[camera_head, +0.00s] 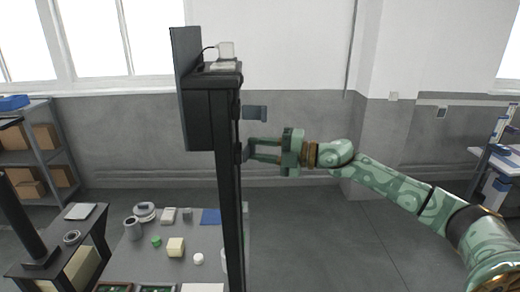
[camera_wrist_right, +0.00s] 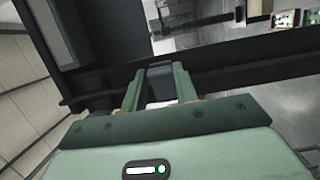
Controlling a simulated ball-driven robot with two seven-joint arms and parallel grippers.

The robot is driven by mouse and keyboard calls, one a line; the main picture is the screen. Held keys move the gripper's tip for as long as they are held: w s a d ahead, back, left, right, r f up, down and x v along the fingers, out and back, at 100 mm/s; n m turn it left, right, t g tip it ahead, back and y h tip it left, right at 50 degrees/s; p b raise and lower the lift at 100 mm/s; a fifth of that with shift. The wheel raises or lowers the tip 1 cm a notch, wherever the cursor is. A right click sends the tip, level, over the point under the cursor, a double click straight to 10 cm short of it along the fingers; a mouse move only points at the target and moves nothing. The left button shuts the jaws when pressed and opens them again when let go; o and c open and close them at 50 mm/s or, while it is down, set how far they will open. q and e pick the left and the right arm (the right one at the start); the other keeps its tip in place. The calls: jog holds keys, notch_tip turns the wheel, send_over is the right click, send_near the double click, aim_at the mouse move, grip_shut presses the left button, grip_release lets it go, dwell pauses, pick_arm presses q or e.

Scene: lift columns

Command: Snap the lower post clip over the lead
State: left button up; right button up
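A tall black post (camera_head: 226,170) stands in the middle of the head view. A grey upper clip (camera_head: 255,112) juts from its right side. A small dark piece, which looks like the lower post clip (camera_head: 245,152), sits below it on the same side. My right gripper (camera_head: 252,150) reaches in from the right with its fingers pointing at the post. In the right wrist view, the dark clip block (camera_wrist_right: 160,82) fills the gap between the two green fingers, which appear closed on it. A thin dark lead (camera_head: 207,48) shows at the post's top; its run near the clip cannot be made out. My left gripper is not in view.
A white device (camera_head: 226,50) sits on top of the post. A low grey table (camera_head: 190,245) with several small items stands behind and left of the post. A shelf with boxes (camera_head: 42,150) is at the left. The floor right of the post is clear.

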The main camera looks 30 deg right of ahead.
jog(key=shift+c, duration=0.9)
jog(key=shift+w+a+f+n+g+y+b, duration=0.1)
jog(key=shift+w+n+g+y+b, duration=0.1)
jog(key=shift+n+g+y+b, duration=0.3)
jog(key=shift+w+n+g+y+b, duration=0.2)
jog(key=shift+n+g+y+b, duration=0.2)
jog(key=shift+g+y+b, duration=0.15)
jog(key=o, duration=1)
